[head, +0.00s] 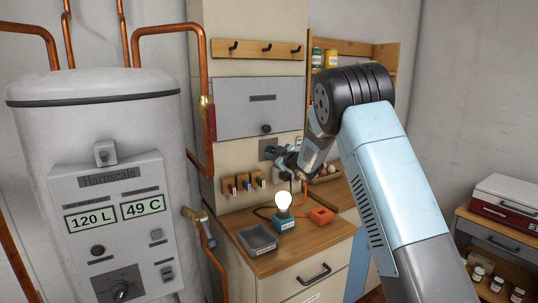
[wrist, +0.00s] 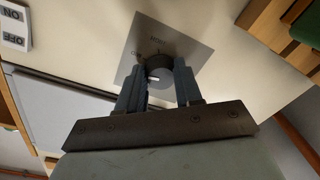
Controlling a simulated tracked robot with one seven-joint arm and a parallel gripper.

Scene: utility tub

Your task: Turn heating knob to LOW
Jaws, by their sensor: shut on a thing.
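A dark round knob (wrist: 159,66) sits on a square grey plate (wrist: 190,47) on the cream wall in the wrist view. My gripper (wrist: 160,76) is shut on the knob, one finger on each side. In the head view my gripper (head: 275,153) is at the wall plate (head: 265,147), below the grey cabinet, and hides the knob. Another dark dial (head: 119,290) is low on the white boiler (head: 100,130) at left.
A wooden counter (head: 262,265) below holds a grey tray (head: 257,239), a lit bulb (head: 283,201) and an orange block (head: 321,215). A grey cabinet (head: 245,110) is above the plate. Copper pipes (head: 204,130) run at left. An ON/OFF sign (wrist: 13,27) shows in the wrist view.

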